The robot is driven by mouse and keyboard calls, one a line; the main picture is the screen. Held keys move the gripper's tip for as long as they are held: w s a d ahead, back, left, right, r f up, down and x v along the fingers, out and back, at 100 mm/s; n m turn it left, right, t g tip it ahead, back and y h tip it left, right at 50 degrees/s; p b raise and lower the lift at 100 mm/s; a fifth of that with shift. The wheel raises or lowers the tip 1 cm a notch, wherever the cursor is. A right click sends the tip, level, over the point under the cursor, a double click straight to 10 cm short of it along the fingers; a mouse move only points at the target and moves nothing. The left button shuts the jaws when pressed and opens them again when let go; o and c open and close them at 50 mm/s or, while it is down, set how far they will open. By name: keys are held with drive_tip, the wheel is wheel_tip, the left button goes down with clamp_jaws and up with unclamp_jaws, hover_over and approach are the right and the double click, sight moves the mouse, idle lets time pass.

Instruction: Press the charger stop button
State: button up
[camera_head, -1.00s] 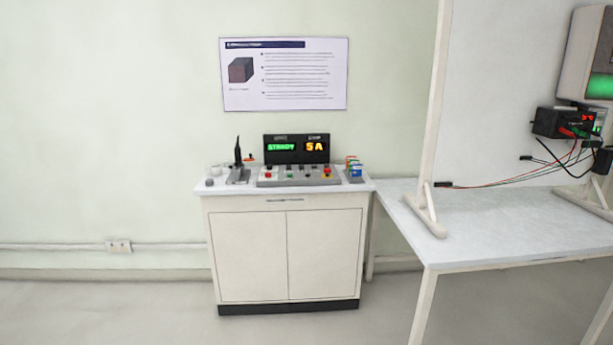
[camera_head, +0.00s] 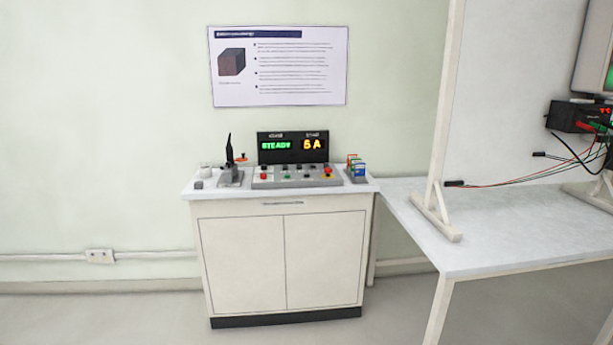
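A grey control panel (camera_head: 296,177) with several small coloured buttons lies on top of a white cabinet. A red button (camera_head: 264,175) is near its left end and a yellow one (camera_head: 327,176) near its right end. The labels are too small to read, so I cannot tell which button is the charger stop. Behind the panel stands a black display (camera_head: 292,147) reading "STEADY" in green and "5 A" in amber. My gripper is not in view.
The white cabinet (camera_head: 284,255) stands against the wall. A black upright device (camera_head: 229,160) is left of the panel, and small coloured packs (camera_head: 356,168) are right. A table (camera_head: 490,240) with an upright board (camera_head: 515,110) and wired black box (camera_head: 575,117) adjoins. Floor ahead looks clear.

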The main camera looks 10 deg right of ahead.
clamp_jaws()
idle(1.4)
